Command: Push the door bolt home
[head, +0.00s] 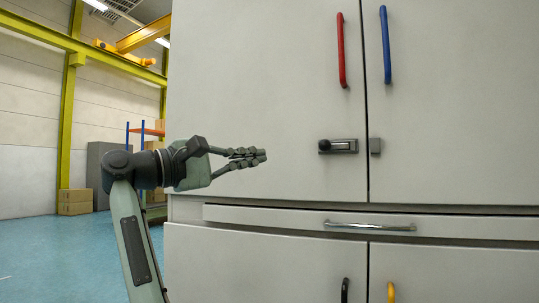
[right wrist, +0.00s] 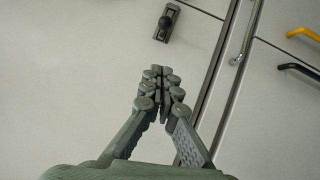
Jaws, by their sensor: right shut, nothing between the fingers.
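The door bolt (head: 343,146) is a small dark grey plate with a round black knob at its left end. It sits on the left upper cabinet door, beside the seam. A small grey catch (head: 375,146) is on the right door, and a strip of bare door shows between them. My right gripper (head: 262,155) is shut and empty, to the left of the bolt and apart from it, fingers pointing right. In the right wrist view the shut fingertips (right wrist: 158,72) are below the bolt (right wrist: 167,23); the catch is not seen there. My left gripper is not in view.
A red handle (head: 341,50) and a blue handle (head: 385,45) stand above the bolt. A drawer with a silver bar handle (head: 370,227) is below, over lower doors with black (head: 345,290) and yellow (head: 391,292) handles. The door face between gripper and bolt is clear.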

